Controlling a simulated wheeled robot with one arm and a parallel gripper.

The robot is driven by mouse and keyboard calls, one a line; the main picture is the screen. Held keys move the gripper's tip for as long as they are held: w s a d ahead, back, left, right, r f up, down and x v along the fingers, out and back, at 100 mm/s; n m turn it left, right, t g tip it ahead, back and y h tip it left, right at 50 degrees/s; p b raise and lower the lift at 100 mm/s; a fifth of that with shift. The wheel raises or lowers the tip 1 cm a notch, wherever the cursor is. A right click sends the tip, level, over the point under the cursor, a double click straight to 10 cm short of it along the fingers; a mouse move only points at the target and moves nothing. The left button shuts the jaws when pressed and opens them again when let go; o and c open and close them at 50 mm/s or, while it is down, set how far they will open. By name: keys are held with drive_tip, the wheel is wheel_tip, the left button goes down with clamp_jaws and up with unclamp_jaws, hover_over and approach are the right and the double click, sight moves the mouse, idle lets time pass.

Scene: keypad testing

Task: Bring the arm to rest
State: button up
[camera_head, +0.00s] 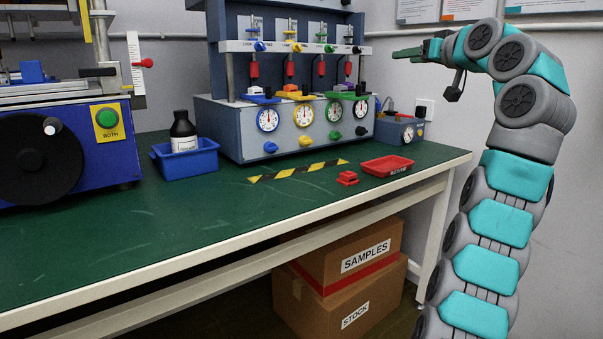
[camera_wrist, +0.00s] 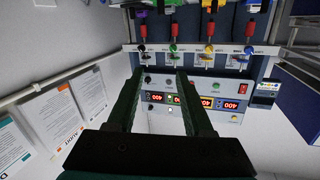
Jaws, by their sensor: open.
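My arm (camera_head: 505,215) rises at the right of the head view, in grey and teal segments. It bends over at the top, and my gripper (camera_head: 407,53) points left, held high above the right end of the bench. In the wrist view my gripper (camera_wrist: 160,76) shows two dark green fingers spread apart with nothing between them. Beyond the fingers is the test station (camera_wrist: 205,80) with red digital displays, shown upside down. The same station (camera_head: 290,125) stands left of my gripper in the head view. I see no contact between my gripper and anything.
The green bench (camera_head: 240,205) carries a blue bin (camera_head: 186,163) with a black bottle, a red tray (camera_head: 387,166), a red part (camera_head: 347,178) and a blue machine (camera_head: 70,150). Wall posters (camera_wrist: 50,113) hang near the arm. Cardboard boxes (camera_head: 345,265) sit under the bench.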

drive_tip(key=s+a+f+m+g+b, duration=0.1)
drive_tip(key=s+a+f+g+b, duration=0.15)
drive_tip(key=a+f, duration=0.4)
drive_tip(key=s+a+f+m+g+b, duration=0.15)
drive_tip(key=a+f+g, duration=0.25)
drive_tip(key=f, duration=0.6)
drive_tip(key=s+a+f+g+h+b, duration=0.1)
drive_tip(key=s+a+f+g, duration=0.2)
drive_tip(key=s+f, duration=0.55)
drive_tip(key=s+a+f+g+b, duration=0.1)
drive_tip(key=s+a+f+g, duration=0.1)
drive_tip(key=s+f, duration=0.6)
drive_tip(key=s+d+f+g+h+b, duration=0.2)
drive_tip(key=s+d+f+g, duration=0.1)
drive_tip(key=s+f, duration=1.25)
drive_tip(key=s+d+f+g+h+b, duration=0.1)
drive_tip(key=s+d+f+g+h, duration=0.25)
drive_tip(key=s+f, duration=1.2)
drive_tip(key=s+r+p, duration=0.3)
drive_tip(key=r+p, duration=1)
drive_tip(key=r, duration=0.3)
drive_tip(key=shift+a+r+y, duration=0.35)
drive_tip(key=shift+r, duration=0.05)
